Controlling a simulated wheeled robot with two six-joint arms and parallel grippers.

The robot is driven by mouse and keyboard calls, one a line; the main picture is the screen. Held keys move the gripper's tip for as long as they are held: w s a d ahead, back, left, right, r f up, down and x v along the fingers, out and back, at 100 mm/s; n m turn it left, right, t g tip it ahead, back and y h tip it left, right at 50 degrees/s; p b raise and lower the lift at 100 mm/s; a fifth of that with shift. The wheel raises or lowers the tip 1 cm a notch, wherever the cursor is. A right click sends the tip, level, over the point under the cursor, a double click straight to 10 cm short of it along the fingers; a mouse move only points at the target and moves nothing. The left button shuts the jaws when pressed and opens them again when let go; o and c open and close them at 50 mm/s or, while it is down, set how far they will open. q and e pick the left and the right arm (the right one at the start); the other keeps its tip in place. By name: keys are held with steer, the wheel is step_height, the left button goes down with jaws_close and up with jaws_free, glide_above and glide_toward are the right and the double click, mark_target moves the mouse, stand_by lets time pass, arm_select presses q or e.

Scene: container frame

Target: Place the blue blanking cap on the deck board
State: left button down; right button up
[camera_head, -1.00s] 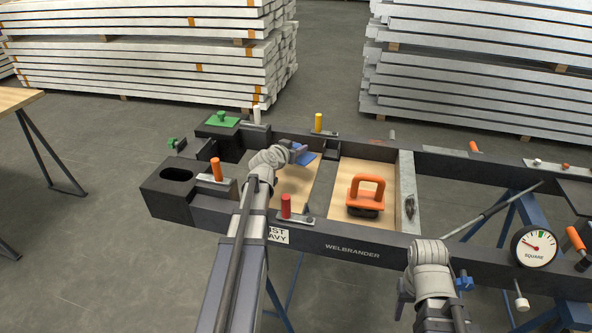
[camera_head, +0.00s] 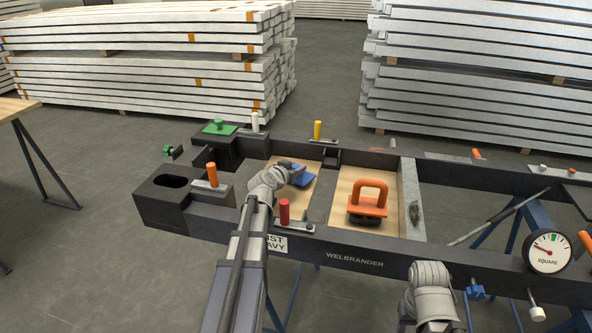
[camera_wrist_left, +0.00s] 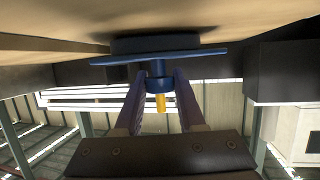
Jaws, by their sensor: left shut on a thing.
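The blue blanking cap (camera_head: 304,178) is held over the left tan deck board (camera_head: 287,207) of the dark frame. My left gripper (camera_head: 290,174) is shut on it. In the left wrist view the cap (camera_wrist_left: 205,55) is a flat blue plate with a dark block on its board-facing side, and the gripper (camera_wrist_left: 160,82) pinches its stem. The board (camera_wrist_left: 245,20) fills the top of that view, very close to the cap; I cannot tell whether they touch. My right arm shows at the bottom right; its gripper's jaws cannot be made out.
An orange-handled tool (camera_head: 368,201) stands on the right tan panel. A red-handled clamp (camera_head: 284,212), an orange one (camera_head: 211,175) and a yellow one (camera_head: 318,131) stand up around the left bay. A dial gauge (camera_head: 549,251) sits on the front rail at right.

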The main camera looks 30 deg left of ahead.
arm_select(q)
steer(key=shift+f, duration=0.25)
steer(key=c, duration=0.5)
jaws_free()
steer(key=shift+r, duration=0.1)
steer(key=shift+r, duration=0.25)
steer(key=p+v, duration=0.2)
steer(key=v, duration=0.5)
steer(key=shift+s+p, duration=0.2)
steer(key=shift+p, duration=0.15)
